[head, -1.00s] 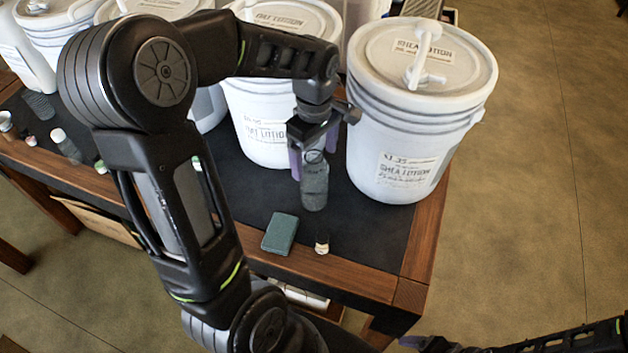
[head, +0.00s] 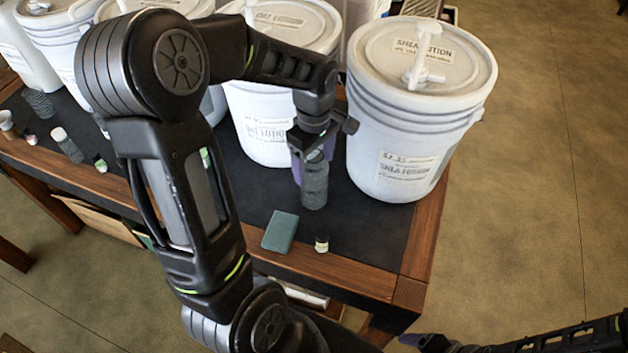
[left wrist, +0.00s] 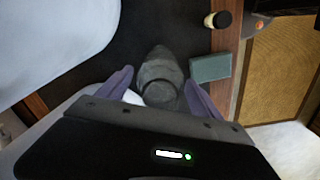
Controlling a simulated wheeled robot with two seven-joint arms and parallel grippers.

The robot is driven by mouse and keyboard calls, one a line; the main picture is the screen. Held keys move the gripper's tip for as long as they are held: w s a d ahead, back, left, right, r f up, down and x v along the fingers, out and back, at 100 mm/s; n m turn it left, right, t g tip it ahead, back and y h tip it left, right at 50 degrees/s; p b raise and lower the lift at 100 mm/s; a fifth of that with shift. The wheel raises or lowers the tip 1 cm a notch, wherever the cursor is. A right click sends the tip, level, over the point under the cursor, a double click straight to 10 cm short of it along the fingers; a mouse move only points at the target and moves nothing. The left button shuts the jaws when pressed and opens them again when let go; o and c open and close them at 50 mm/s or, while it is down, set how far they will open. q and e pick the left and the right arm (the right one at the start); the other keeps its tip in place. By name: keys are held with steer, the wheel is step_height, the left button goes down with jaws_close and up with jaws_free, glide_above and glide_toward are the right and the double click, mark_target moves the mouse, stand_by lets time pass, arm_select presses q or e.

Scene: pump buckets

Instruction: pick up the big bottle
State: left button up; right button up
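The big bottle (head: 315,190) is dark grey-green and stands upright on the black table top (head: 372,235), in front of the white buckets. My left gripper (head: 312,168) points down over it, with its purple fingers on either side of the bottle's upper part. In the left wrist view the bottle (left wrist: 160,80) lies between the two open fingers (left wrist: 158,92), with small gaps seeming to show at its sides. The gripper hides part of the bottle's top in the head view. Part of my right arm shows at the bottom right, its gripper (head: 425,342) mostly cut off.
A large white bucket (head: 408,120) with a pump stands close on the right, another bucket (head: 258,125) behind the bottle. More small bottles stand at left.

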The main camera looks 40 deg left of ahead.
arm_select(q)
jaws_close()
stand_by(0.6)
steer(key=shift+r, duration=0.15)
step_height(320, 180, up, 10)
steer(key=shift+f+b, duration=0.1)
steer(key=shift+b, duration=0.35)
stand_by(0.8)
